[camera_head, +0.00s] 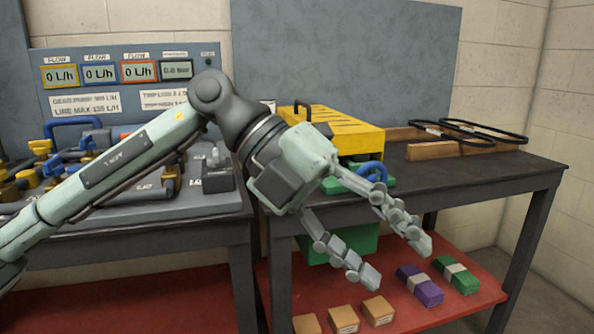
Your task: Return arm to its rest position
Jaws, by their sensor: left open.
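My left arm comes in from the left and reaches across the front of the benches. My left gripper (396,261) is open and empty, its two fingers spread and pointing down to the right. It shows in front of the right bench's front edge, with the red lower shelf (400,312) behind its fingertips. The fingers do not appear to touch anything. My right gripper is not in view.
The right dark bench (470,174) holds a yellow machine (350,137) and black belts (470,130) on wooden blocks. The left bench has a flow panel (120,75) and pipe fittings. Purple (420,286) and green (456,274) packs and several tan boxes lie on the shelf.

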